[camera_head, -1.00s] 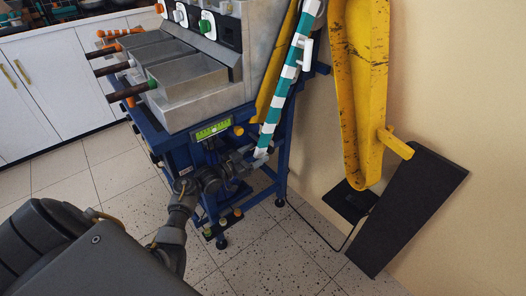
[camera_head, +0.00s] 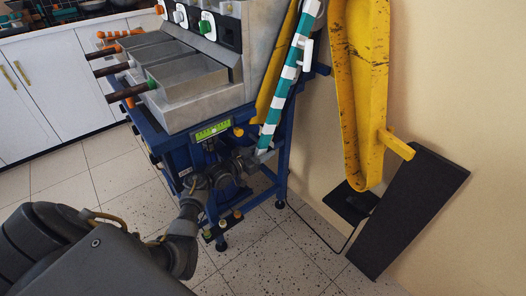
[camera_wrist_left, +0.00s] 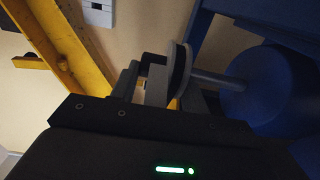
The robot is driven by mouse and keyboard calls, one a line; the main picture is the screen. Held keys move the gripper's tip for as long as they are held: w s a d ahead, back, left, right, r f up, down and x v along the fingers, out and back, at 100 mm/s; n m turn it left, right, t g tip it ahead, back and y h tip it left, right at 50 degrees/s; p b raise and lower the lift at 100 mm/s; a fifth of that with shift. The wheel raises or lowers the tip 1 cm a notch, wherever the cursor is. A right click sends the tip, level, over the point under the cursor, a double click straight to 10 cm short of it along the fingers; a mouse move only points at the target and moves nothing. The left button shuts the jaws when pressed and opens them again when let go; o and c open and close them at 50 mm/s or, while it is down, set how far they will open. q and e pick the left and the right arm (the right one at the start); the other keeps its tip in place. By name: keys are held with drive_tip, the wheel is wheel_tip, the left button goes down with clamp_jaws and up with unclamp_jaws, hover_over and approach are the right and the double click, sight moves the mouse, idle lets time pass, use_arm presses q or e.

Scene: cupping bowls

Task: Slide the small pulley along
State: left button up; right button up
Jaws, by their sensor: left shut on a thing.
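The small pulley (camera_wrist_left: 178,72) shows in the left wrist view as a thin grey disc at the end of a metal rod that leads to a large blue cylinder (camera_wrist_left: 268,88). My left gripper (camera_wrist_left: 160,88) is shut on the pulley, its dark fingers on either side of the disc. In the head view my left gripper (camera_head: 245,160) is low at the side of the blue machine stand, below the green display. The pulley cannot be made out there. My right gripper is not in view.
A teal and white striped bar (camera_head: 286,82) leans just above my gripper. A blue frame (camera_head: 284,168) with several legs carries metal basins (camera_head: 180,75). A yellow beam (camera_head: 362,90) and a dark panel (camera_head: 408,212) stand at the right wall.

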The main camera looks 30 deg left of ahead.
use_arm(q)
drive_tip(key=c, duration=0.3)
drive_tip(key=shift+a, duration=0.2)
drive_tip(key=shift+w+a, duration=0.1)
drive_tip(key=shift+a, duration=0.05)
drive_tip(key=o, duration=1.4)
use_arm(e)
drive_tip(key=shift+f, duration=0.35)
